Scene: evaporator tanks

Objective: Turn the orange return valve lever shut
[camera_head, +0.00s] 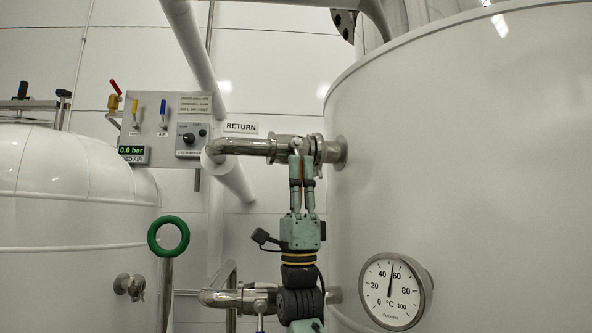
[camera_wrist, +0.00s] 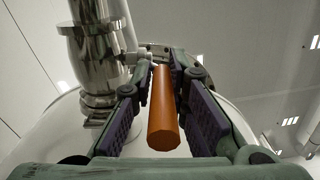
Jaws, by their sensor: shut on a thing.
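The orange return valve lever (camera_wrist: 163,112) lies between the finger pads of my gripper (camera_wrist: 160,100) in the wrist view, its free end pointing toward the camera. My gripper is shut on it. In the head view my gripper (camera_head: 302,165) reaches up to the steel return pipe at the valve, and only a thin strip of orange shows between the fingers. The valve body (camera_head: 290,147) sits on the pipe just left of the large tank, partly hidden by my fingers. A "RETURN" label (camera_head: 241,127) is on the wall above the pipe.
The large white tank (camera_head: 470,150) fills the right, with a temperature dial (camera_head: 392,291) low on it. A control panel (camera_head: 170,128) with small levers is at upper left. A green ring handle (camera_head: 168,236) stands lower left. A lower pipe (camera_head: 225,298) runs behind my arm.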

